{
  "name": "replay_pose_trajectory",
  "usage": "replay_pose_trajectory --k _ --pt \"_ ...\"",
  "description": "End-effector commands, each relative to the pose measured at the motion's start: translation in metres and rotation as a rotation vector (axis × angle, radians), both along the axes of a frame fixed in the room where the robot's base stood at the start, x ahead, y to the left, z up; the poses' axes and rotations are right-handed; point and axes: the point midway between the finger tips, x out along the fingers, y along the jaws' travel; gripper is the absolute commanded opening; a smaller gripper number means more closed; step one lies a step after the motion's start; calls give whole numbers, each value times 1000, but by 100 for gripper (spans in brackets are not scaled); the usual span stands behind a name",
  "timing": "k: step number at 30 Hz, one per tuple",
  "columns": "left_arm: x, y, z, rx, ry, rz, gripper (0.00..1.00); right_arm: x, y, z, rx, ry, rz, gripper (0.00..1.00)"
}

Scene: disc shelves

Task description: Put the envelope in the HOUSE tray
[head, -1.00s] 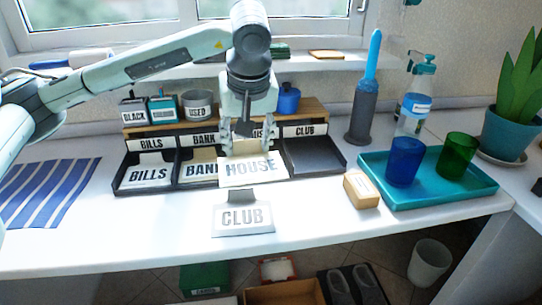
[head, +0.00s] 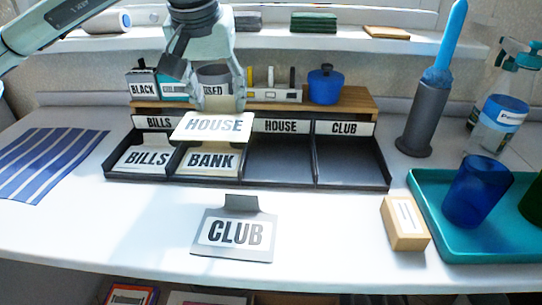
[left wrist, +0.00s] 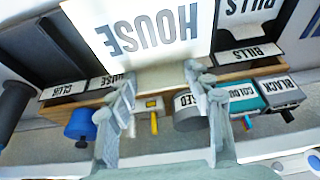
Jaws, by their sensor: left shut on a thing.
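The white envelope marked HOUSE (head: 213,127) is held by my left gripper (head: 220,103), which is shut on its far edge. In the head view it appears raised in front of the BANK compartment and hides that compartment's label. The envelope (left wrist: 150,30) and the gripper fingers (left wrist: 158,74) also show in the left wrist view. The HOUSE tray (head: 279,165) is the empty dark compartment just right of the envelope, with its label behind it. My right gripper is not in view.
The BILLS envelope (head: 147,158) and BANK envelope (head: 209,161) lie in their compartments. The CLUB compartment (head: 350,168) is empty. A CLUB envelope (head: 236,232) lies on the table in front. A wooden box (head: 405,224) and teal tray (head: 420,190) stand at right.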

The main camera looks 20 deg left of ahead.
Motion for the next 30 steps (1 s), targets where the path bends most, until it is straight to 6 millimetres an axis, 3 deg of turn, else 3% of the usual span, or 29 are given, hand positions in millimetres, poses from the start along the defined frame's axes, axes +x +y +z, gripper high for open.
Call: replay_pose_trajectory --k 5,18,26,30 --pt "5 -9 -6 1 2 -17 39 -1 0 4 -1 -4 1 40" --pt "61 -81 -60 1 2 -14 39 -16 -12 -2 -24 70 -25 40" --pt "71 -93 -75 1 1 -13 39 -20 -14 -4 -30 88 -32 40" --pt "70 -92 -94 2 4 -12 39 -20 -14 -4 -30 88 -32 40"
